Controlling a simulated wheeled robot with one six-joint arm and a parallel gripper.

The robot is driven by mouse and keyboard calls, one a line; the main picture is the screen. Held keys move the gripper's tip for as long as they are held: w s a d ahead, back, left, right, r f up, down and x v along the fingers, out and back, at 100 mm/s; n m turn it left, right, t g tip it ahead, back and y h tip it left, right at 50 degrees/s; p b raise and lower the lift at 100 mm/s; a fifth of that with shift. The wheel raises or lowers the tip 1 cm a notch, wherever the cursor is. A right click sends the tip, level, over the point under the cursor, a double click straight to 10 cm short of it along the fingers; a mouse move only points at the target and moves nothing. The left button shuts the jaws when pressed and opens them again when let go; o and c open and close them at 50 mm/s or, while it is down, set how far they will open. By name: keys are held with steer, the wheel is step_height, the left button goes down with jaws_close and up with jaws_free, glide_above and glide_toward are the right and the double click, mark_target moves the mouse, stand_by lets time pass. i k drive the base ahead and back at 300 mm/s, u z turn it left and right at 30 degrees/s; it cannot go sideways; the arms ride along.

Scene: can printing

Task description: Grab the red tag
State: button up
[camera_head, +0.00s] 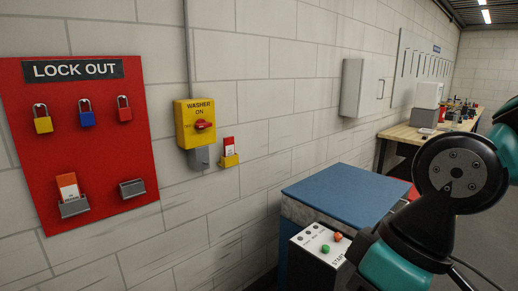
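A second tag (229,145), red and white, sits in a yellow holder (230,161) on the wall, right of the yellow WASHER ON switch box (184,131). Small print on both tags is too small to read. My arm's black and teal links fill the right side, well away from both tags. My gripper is out of the picture.
Yellow (43,124), blue (87,119) and red (124,114) padlocks hang on the board above an apparently empty grey holder (132,189). A blue-topped unit (345,193) and a button panel (318,245) stand beside my arm. A workbench (405,133) is farther back.

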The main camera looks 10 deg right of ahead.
mark_target(229, 142)
steer(key=z, duration=0.5)
steer(key=i, duration=1.15)
steer(key=u, duration=0.5)
